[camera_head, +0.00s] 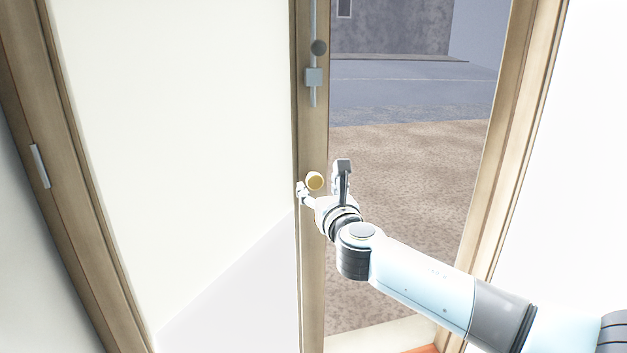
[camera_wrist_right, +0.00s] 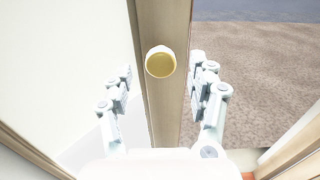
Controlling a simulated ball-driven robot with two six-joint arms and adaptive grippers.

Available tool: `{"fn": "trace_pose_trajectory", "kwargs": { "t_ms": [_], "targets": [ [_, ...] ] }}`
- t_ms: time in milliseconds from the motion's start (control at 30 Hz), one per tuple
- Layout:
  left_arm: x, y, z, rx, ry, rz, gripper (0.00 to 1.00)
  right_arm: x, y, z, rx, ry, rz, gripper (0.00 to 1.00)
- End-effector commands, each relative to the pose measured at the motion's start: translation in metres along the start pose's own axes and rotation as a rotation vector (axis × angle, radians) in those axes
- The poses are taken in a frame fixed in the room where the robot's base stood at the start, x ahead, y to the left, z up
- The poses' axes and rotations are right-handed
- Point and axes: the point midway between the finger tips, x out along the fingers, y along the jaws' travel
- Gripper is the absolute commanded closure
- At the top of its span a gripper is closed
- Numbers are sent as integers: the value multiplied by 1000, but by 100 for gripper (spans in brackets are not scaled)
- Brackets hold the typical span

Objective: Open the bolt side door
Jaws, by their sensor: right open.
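The bolt side door (camera_head: 185,140) is a pale panel on the left, with a wooden edge strip (camera_head: 313,255) along its right side. A grey vertical bolt rod (camera_head: 313,95) with a square block and a dark round knob runs up that strip. A round brass-coloured knob (camera_head: 315,181) sits lower on the strip; it also shows in the right wrist view (camera_wrist_right: 161,62). My right gripper (camera_head: 322,178) is open, its fingers on either side of this knob. In the right wrist view my right gripper (camera_wrist_right: 161,70) shows clear gaps on both sides of it. My left gripper is out of view.
Right of the strip is an opening onto brown ground (camera_head: 410,180), a grey road and a building (camera_head: 390,28). A wooden frame post (camera_head: 505,130) and a white surface (camera_head: 575,160) bound it on the right. A metal hinge (camera_head: 40,165) shows at far left.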

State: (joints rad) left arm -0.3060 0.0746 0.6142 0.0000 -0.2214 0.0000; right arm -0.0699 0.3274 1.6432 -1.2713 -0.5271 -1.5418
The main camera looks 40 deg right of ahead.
Motion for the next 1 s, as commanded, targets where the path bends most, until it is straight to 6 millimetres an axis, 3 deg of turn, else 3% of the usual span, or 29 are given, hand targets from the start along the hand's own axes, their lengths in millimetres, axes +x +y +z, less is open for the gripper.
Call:
{"fn": "trace_pose_trajectory", "kwargs": {
  "t_ms": [100,267,633,1000],
  "targets": [
    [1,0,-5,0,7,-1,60,22,0,0,1,-1,-2,42],
    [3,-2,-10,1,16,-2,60,41,0,-1,0,0,0,42],
    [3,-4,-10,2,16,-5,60,47,0,-1,1,1,0,42],
    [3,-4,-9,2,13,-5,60,47,0,-1,1,2,0,90]
  ]
}}
